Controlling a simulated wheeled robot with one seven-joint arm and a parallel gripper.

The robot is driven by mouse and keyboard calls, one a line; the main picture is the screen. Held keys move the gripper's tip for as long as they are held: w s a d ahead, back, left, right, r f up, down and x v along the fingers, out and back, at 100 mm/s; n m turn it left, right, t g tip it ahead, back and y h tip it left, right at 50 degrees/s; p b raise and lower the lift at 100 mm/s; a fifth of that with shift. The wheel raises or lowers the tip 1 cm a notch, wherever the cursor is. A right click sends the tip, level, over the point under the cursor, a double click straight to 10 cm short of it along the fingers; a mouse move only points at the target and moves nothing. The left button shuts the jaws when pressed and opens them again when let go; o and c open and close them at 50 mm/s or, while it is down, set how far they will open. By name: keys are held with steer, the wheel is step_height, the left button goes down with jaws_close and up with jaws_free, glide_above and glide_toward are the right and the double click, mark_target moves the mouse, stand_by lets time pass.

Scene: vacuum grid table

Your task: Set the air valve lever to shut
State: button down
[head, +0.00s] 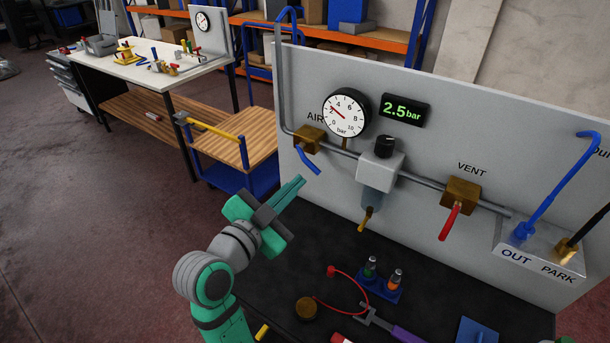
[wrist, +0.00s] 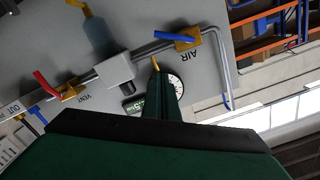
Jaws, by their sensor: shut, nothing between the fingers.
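The air valve is a brass block (head: 308,139) on the pipe at the panel's left, under the label AIR. Its blue lever (head: 309,160) slants down and right, at an angle between along the pipe and straight down. The lever also shows in the wrist view (wrist: 174,37), slanted to the pipe. My green gripper (head: 300,183) is shut and empty. In the head view its tips appear just below the lever's free end; in the wrist view the fingers (wrist: 158,78) show apart from the lever. The depth gap to the panel is hard to tell.
A round gauge (head: 346,109) and a display (head: 404,111) reading 2.5 bar are above the pipe. A regulator (head: 381,170) and the red vent lever (head: 450,222), hanging down, are to the right. Fittings and a red hose (head: 352,276) lie on the dark tabletop.

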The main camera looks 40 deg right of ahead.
steer(key=w+d+f, duration=0.4)
steer(key=w+d, duration=0.2)
steer(key=d, duration=0.2)
steer(key=shift+d, duration=0.3)
stand_by(0.5)
